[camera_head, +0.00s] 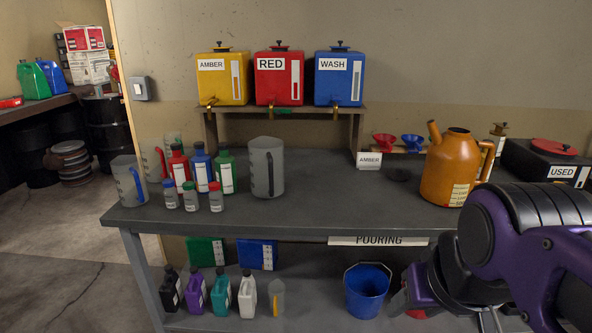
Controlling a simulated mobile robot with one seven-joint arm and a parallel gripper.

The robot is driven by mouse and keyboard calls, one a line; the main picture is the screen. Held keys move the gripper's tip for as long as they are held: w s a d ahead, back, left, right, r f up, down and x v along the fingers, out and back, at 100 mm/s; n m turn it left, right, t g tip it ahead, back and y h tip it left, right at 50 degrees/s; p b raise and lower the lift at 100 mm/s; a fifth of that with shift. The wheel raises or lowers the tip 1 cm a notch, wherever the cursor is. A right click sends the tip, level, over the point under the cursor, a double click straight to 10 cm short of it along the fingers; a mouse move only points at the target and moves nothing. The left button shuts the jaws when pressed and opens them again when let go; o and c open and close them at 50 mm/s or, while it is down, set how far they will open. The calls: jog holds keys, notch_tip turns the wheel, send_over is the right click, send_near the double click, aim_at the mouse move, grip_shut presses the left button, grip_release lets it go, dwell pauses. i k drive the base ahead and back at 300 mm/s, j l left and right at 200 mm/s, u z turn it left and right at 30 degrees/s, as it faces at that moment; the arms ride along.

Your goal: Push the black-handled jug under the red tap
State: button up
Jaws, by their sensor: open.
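The black-handled jug (262,160) is a tall grey translucent jug standing upright on the bench, left of its middle. Its dark handle faces the camera. The red tap is on the red box labelled RED (279,88), on a raised shelf at the back. Its brass spout (270,110) hangs over the shelf's front edge. The jug stands forward of and below this tap, roughly in line with it. My gripper (490,321) is low at the bottom right, in front of the bench and well away from the jug. It is open and partly cut off by the frame.
Amber (222,80) and blue WASH (339,79) boxes flank the red one. Several bottles (224,172) and a blue-handled jug (128,180) stand left of the jug. An orange can (452,168) stands at right. The bench between jug and can is mostly clear.

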aim_at(265, 154)
jog(key=i+j, duration=0.15)
jog(key=j, duration=0.2)
jog(key=i+j, duration=0.15)
jog(key=j, duration=0.2)
jog(key=i+j, duration=0.15)
jog(key=j, duration=0.2)
jog(key=i+j, duration=0.1)
jog(key=j, duration=0.25)
jog(key=i+j, duration=0.15)
jog(key=j, duration=0.2)
